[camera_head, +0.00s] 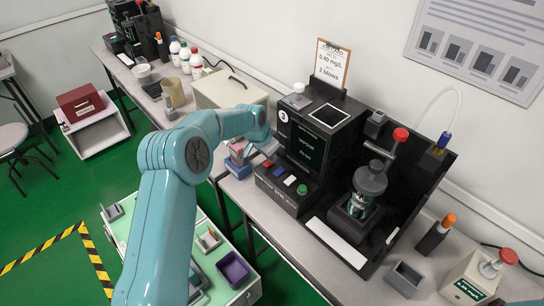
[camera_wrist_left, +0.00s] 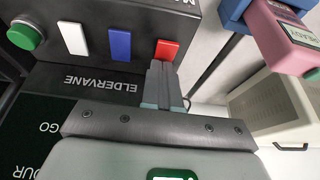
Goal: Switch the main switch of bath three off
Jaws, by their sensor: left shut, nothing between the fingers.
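The black bath unit (camera_head: 318,140) with a round white "3" badge stands on the bench against the wall. Its sloped front panel carries a red switch (camera_head: 267,163), a blue one, a white one and a round green button (camera_head: 302,189). In the left wrist view, upside down, the red switch (camera_wrist_left: 167,50) is at the right end of the row. My left gripper (camera_wrist_left: 161,66) is shut and empty, its tips at the lower edge of the red switch; I cannot tell whether they touch. In the head view my wrist partly hides the gripper. My right gripper is not in view.
A pink and blue handheld tester (camera_wrist_left: 285,35) stands beside the unit, close to my left gripper. A pale box (camera_head: 228,92) is behind it. A glass vessel with a dark lid (camera_head: 370,180) stands on the unit's right side. Bottles line the bench further back.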

